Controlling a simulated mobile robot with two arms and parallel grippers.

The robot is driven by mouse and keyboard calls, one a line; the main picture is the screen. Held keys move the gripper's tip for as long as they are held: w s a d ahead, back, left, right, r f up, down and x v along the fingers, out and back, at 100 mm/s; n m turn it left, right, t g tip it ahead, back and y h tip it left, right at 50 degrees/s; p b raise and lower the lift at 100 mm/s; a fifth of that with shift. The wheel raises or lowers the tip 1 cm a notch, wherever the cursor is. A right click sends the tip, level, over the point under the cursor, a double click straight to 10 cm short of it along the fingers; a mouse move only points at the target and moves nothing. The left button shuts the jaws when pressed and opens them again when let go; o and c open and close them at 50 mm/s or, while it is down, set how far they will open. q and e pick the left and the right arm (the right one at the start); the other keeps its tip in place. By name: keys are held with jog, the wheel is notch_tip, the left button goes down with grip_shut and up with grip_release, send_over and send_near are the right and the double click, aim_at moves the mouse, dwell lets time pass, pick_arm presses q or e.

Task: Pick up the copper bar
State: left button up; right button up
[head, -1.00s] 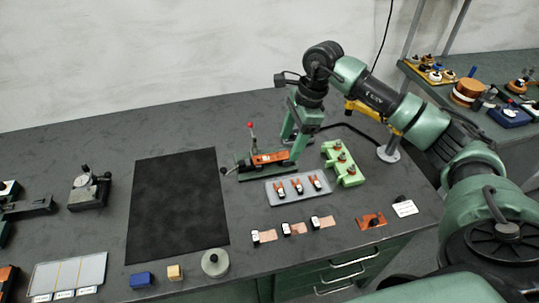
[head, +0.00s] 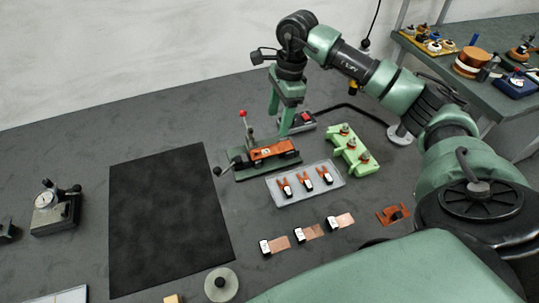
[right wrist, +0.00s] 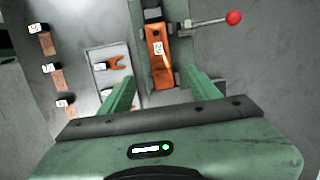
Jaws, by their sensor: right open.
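The copper bar (head: 274,149) is a flat orange-brown piece with a white label, lying in a green toggle clamp fixture (head: 238,172) with a red-knobbed lever. In the right wrist view the bar (right wrist: 157,62) points down the picture towards my fingers, its far end under the dark clamp part. My right gripper (head: 278,122) hangs just behind and above the fixture, fingers pointing down. In the right wrist view the gripper (right wrist: 160,77) is open and empty, its fingers on either side of the bar's near end; I cannot tell the height gap. My left gripper is not in view.
A pale tray (head: 289,200) with several orange fork pieces lies in front of the fixture. A light-green block stand (head: 350,152) is to its right. Labelled copper strips (head: 308,233) lie nearer. A black mat (head: 165,220) covers clear table at left.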

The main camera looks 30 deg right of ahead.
aim_at(271, 150)
notch_tip(271, 150, down, 3)
jog(key=shift+w+b, duration=0.15)
jog(key=shift+b, duration=0.55)
jog(key=shift+a+f, duration=0.1)
jog(key=shift+f, duration=0.15)
jog(key=f+p, duration=0.1)
jog(key=f, duration=0.2)
jog(key=a+f+p, duration=0.1)
jog(key=f+p, duration=0.1)
jog(key=f, duration=0.1)
jog(key=shift+a, duration=0.15)
jog(key=shift+w+f, duration=0.1)
jog(key=shift+f, duration=0.2)
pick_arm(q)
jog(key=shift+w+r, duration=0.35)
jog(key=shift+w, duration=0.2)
pick_arm(e)
grip_shut()
jog(key=shift+r, duration=0.1)
